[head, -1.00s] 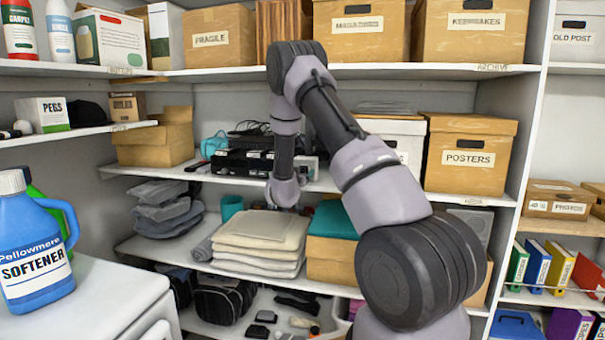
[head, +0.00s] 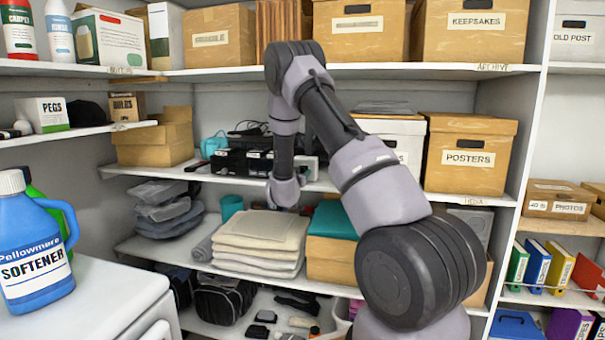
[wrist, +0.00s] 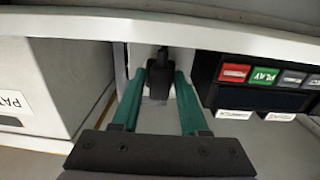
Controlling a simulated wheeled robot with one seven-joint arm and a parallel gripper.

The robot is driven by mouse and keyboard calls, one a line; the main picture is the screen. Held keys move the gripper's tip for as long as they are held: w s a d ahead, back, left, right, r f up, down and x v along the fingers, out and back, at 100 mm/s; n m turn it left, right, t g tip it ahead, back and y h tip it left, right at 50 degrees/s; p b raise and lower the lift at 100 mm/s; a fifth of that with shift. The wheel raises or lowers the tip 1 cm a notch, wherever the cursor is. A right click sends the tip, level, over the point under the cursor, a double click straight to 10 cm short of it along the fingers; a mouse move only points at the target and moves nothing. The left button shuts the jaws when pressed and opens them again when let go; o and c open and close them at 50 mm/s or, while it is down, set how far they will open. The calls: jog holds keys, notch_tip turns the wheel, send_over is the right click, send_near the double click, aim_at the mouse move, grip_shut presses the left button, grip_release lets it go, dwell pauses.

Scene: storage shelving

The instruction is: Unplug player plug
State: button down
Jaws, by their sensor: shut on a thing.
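In the wrist view, my gripper (wrist: 160,80) has two green fingers closed on a black plug (wrist: 158,84). The plug sits between the fingertips, in front of a pale wall or panel below a white shelf edge. I cannot tell whether it is still in a socket. The black player (wrist: 262,92), with red, green and grey buttons, is to the right of the fingers. In the head view, dark equipment (head: 235,161) is on the middle shelf, partly behind my arm. My fingers and the plug are hidden there.
A white labelled box (wrist: 55,85) is close to the left in the wrist view. In the head view, the posters box (head: 468,159) is to the right on the same shelf. Folded towels (head: 262,230) lie on the shelf below my wrist.

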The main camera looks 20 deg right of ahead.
jog(key=shift+v, duration=2.95)
jog(key=s+d, duration=0.5)
jog(key=d, duration=0.2)
jog(key=shift+s+d, duration=0.3)
jog(key=shift+x, duration=7.9)
jog(key=shift+f, duration=0.3)
